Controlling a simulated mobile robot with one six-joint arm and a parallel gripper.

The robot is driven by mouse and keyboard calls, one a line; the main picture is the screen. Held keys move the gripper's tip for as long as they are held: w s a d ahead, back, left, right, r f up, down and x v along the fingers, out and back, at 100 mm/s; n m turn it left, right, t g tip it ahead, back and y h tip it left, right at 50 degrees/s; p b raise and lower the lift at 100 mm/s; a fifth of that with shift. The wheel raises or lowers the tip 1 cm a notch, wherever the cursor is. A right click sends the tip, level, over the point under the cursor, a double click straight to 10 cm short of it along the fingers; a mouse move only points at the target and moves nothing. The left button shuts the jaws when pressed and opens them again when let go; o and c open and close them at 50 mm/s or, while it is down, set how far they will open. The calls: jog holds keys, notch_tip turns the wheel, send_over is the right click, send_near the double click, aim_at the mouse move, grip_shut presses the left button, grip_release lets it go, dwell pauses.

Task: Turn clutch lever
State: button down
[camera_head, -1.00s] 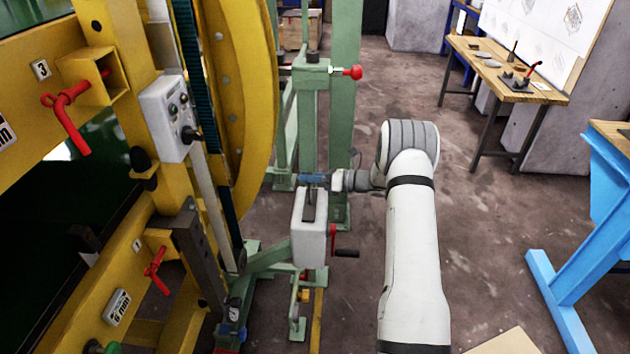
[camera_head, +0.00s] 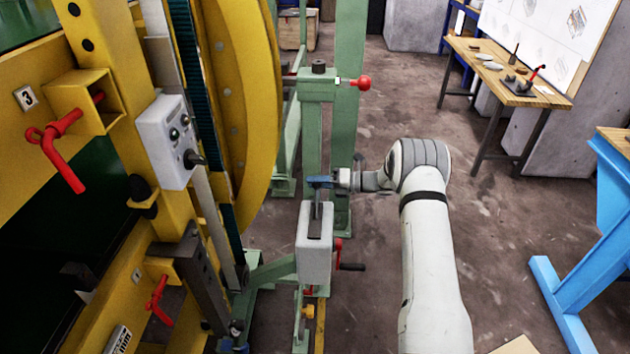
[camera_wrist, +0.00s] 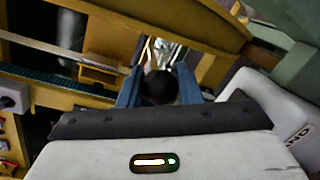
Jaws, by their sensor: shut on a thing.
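The clutch lever (camera_head: 317,211) is a thin dark shaft rising from the slot in a pale grey box (camera_head: 314,250) on the green stand. My gripper (camera_head: 320,182), with blue fingers, is at the lever's top end, above the far edge of the box. In the wrist view my gripper's fingers stand on both sides of a round black knob (camera_wrist: 159,88), the lever's end. The fingers are shut on the knob. The lower part of the lever is hidden in the box.
The yellow ring machine (camera_head: 245,110) with red handles stands close on the left. A green post with a red knob (camera_head: 363,82) rises behind the box. A black crank handle (camera_head: 351,267) sticks out at right. The floor to the right is open, before a blue frame (camera_head: 572,290).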

jog(key=shift+d+f, duration=0.1)
jog(key=c, duration=1.3)
grip_release()
jog(key=shift+w, duration=0.1)
jog(key=shift+o, duration=1.1)
jog(key=shift+d, duration=0.15)
jog(key=s+d+b, duration=0.1)
jog(key=d, duration=0.6)
jog(key=shift+d+r, duration=0.2)
jog(key=shift+r, duration=0.2)
jog(key=shift+s, duration=0.1)
